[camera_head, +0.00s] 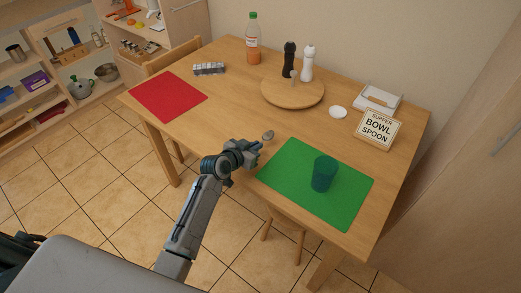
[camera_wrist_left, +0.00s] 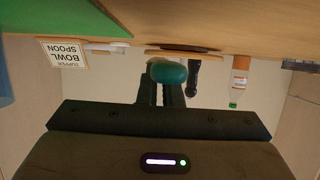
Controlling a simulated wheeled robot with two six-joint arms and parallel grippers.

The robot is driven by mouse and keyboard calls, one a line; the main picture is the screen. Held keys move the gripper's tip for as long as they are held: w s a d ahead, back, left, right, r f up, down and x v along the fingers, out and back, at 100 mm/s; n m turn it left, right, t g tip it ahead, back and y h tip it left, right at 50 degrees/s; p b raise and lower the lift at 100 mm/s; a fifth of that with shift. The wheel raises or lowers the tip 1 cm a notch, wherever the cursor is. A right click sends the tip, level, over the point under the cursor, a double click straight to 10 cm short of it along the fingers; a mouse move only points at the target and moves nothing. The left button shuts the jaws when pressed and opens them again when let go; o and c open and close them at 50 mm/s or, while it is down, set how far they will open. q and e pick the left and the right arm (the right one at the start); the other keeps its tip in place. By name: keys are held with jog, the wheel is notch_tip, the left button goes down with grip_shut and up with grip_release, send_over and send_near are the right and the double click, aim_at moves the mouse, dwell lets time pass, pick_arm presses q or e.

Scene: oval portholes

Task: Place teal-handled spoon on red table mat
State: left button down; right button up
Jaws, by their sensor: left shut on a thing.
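My left gripper (camera_head: 256,147) is over the near edge of the wooden table, shut on the teal-handled spoon. The spoon's grey bowl (camera_head: 268,134) sticks out past the fingers in the head view. In the left wrist view, the rounded teal handle end (camera_wrist_left: 168,72) shows between the dark fingers (camera_wrist_left: 165,96). The rest of the handle is hidden. The red table mat (camera_head: 168,96) lies flat and bare at the table's left end, apart from the gripper. My right gripper is in neither view.
A green mat (camera_head: 318,205) with a teal cup (camera_head: 323,174) lies right of the gripper. A round board (camera_head: 293,92) holds black and white mills. A bottle (camera_head: 253,38), small box (camera_head: 209,69), white dish (camera_head: 338,112) and sign (camera_head: 378,129) stand around it. Table between gripper and red mat is clear.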

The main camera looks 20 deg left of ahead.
aim_at(260, 152)
pick_arm(q)
jog(key=shift+w+d+p, duration=0.2)
jog(key=shift+d, duration=0.3)
jog(key=shift+w+d+p, duration=0.15)
jog(key=shift+w+d, duration=0.05)
jog(key=shift+d, duration=0.3)
notch_tip(260, 152, down, 3)
jog(key=shift+a+r, duration=0.1)
jog(key=shift+a+f, duration=0.1)
jog(key=shift+f, duration=0.15)
jog(key=shift+f, duration=0.2)
jog(key=c, duration=1.6)
grip_release()
jog(key=shift+r, duration=0.1)
jog(key=shift+s, duration=0.1)
